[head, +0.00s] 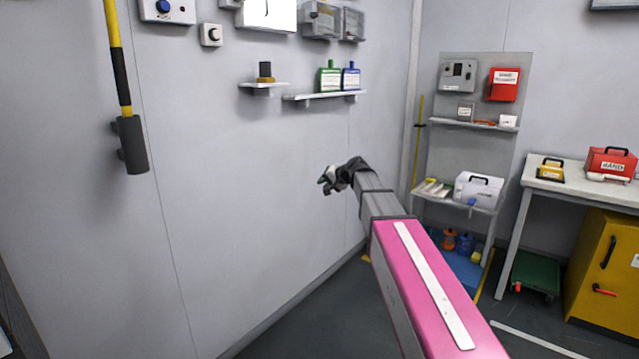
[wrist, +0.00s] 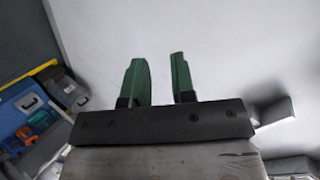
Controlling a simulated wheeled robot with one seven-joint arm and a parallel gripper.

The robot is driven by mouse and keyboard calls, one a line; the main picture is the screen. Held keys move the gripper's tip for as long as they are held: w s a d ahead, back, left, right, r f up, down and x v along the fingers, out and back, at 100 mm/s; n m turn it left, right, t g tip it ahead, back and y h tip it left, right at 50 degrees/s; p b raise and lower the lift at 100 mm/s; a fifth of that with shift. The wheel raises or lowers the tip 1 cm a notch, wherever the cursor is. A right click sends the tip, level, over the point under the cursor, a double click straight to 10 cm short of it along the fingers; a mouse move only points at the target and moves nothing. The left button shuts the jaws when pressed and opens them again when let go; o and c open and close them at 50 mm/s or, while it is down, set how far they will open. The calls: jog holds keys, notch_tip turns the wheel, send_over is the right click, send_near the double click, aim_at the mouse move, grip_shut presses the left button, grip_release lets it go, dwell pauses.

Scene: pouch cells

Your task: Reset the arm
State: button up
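My arm reaches from the lower right toward the wall in the head view, with my gripper (head: 326,182) at its far end, small and in front of the bare grey wall. In the wrist view my gripper (wrist: 163,80) has two green fingers with a clear gap between them. Nothing is between the fingers. The gripper appears to touch nothing. No pouch cell can be made out in either view.
Wall shelves (head: 325,96) hold a green bottle (head: 329,77) and a blue bottle (head: 351,77). At right stand a shelf unit with a white case (head: 478,190), a table (head: 580,192) with a red box (head: 611,164), and a yellow cabinet (head: 606,270).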

jog(key=s+d+f+n+g+h, duration=0.15)
jog(key=s+d+f, duration=0.25)
jog(key=s+f, duration=0.6)
jog(key=s+d+f+g+h, duration=0.3)
jog(key=s+d+f, duration=0.2)
jog(key=s+f, duration=0.45)
jog(key=s+d+f+g+h, duration=0.1)
jog(key=s+d+f+h, duration=0.1)
jog(key=s+d+f, duration=0.2)
jog(key=s+d+f+g+h, duration=0.2)
jog(key=s+d+f, duration=0.2)
jog(key=s+f, duration=0.4)
jog(key=s+n, duration=0.1)
jog(key=s, duration=0.2)
jog(key=shift+s+f, duration=0.15)
jog(key=shift+s, duration=0.15)
